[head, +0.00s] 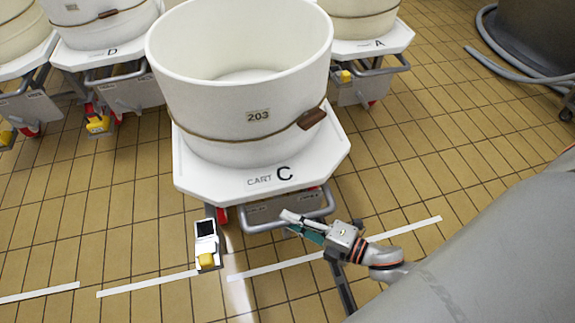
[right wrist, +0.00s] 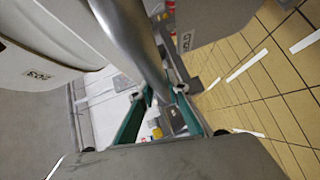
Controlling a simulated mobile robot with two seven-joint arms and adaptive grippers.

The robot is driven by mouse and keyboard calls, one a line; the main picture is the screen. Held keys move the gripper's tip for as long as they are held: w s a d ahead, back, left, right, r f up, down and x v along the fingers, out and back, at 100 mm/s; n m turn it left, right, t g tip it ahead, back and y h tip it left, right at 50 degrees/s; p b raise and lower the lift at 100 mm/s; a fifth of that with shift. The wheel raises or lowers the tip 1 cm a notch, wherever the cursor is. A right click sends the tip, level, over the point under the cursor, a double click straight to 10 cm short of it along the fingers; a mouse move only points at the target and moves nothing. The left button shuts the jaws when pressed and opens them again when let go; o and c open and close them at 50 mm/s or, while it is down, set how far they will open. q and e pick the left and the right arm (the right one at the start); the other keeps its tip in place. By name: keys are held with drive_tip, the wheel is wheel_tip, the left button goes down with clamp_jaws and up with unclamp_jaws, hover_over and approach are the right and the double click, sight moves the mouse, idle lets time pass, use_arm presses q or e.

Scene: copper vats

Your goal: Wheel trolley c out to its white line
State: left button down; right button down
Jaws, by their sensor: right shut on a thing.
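Trolley c (head: 190,172) is a white platform marked CART C carrying a big white tub (head: 225,90) labelled 203. A grey bar handle (head: 262,227) sticks out below its front edge. My right gripper (head: 298,226) is shut on the right part of this handle. In the right wrist view, the grey tube (right wrist: 130,32) runs between the green fingers (right wrist: 160,93). White line pieces (head: 275,266) lie on the floor just in front of the trolley, partly behind my arm. My left gripper is out of view.
A white and yellow unit (head: 206,243) stands low at trolley c's front left. Cart D (head: 75,58) stands to the left and cart A (head: 385,47) to the right, both with tubs. A grey hose (head: 505,68) lies at far right. Tiled floor in front looks clear.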

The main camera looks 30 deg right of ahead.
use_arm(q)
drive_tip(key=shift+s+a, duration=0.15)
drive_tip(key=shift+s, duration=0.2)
use_arm(e)
drive_tip(key=shift+s+a, duration=0.25)
drive_tip(key=shift+s, duration=0.55)
drive_tip(key=shift+s+a, duration=0.25)
drive_tip(key=shift+s, duration=0.5)
drive_tip(key=c, duration=1.9)
unclamp_jaws()
